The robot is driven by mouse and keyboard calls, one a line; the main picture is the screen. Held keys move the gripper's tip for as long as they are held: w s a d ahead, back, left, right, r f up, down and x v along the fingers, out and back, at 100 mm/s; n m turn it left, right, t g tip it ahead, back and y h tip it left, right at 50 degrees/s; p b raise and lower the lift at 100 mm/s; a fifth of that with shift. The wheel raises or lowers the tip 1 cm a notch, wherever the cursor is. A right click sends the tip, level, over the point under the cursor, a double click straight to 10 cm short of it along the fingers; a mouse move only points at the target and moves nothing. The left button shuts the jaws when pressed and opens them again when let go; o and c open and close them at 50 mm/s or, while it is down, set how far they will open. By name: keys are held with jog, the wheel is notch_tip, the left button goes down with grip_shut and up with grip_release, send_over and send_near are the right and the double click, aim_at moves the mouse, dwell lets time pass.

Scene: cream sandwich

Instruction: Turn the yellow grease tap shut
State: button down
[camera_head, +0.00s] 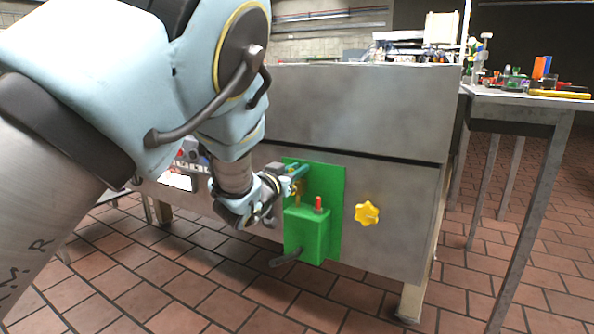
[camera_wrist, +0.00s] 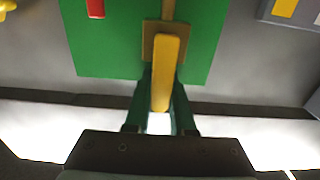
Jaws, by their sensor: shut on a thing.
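The yellow tap lever (camera_wrist: 166,75) is a rounded bar on a square brown base (camera_wrist: 147,42) on the green panel (camera_wrist: 105,50). In the wrist view it reaches from the base down between the dark green fingers of my gripper (camera_wrist: 163,115). The fingers are shut on the lever from both sides. In the head view my gripper (camera_head: 299,172) is at the upper left of the green panel (camera_head: 330,180). There the lever is mostly hidden by the fingers, and its exact angle cannot be told.
A green box (camera_head: 307,236) with a red-topped stub (camera_head: 318,204) sits below my gripper. A yellow star knob (camera_head: 367,213) is on the grey cabinet (camera_head: 395,240), right of the panel. A control panel (camera_head: 180,180) lies to the left. A metal table (camera_head: 520,105) stands at the right.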

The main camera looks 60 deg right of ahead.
aim_at(320, 186)
jog(key=shift+s, duration=0.1)
jog(key=m, duration=0.1)
jog(key=s+m+b, duration=0.1)
jog(key=m, duration=0.2)
jog(key=shift+s+f, duration=0.25)
jog(key=m, duration=0.1)
jog(key=s+m+b, duration=0.1)
jog(key=m, duration=0.1)
jog(key=f+m+b, duration=0.1)
jog(key=shift+s+m, duration=0.3)
jog(key=m+b, duration=0.1)
jog(key=f+m, duration=0.1)
jog(key=m, duration=0.1)
jog(key=s+m+b, duration=0.1)
jog(key=shift+f+m+b, duration=0.3)
jog(key=shift+f+b, duration=0.05)
jog(key=shift+s+f+m+b, duration=0.1)
jog(key=shift+f+m+b, duration=0.25)
jog(key=shift+m, duration=0.45)
jog(key=shift+s+f+m+b, duration=0.1)
jog(key=shift+f+m+b, duration=0.2)
jog(key=shift+m, duration=0.5)
jog(key=shift+s+f+m+b, duration=0.15)
jog(key=shift+m+b, duration=0.25)
jog(key=shift+m, duration=0.4)
jog(key=shift+w+f, duration=0.1)
jog(key=c, duration=0.8)
grip_release()
jog(key=shift+o, duration=0.2)
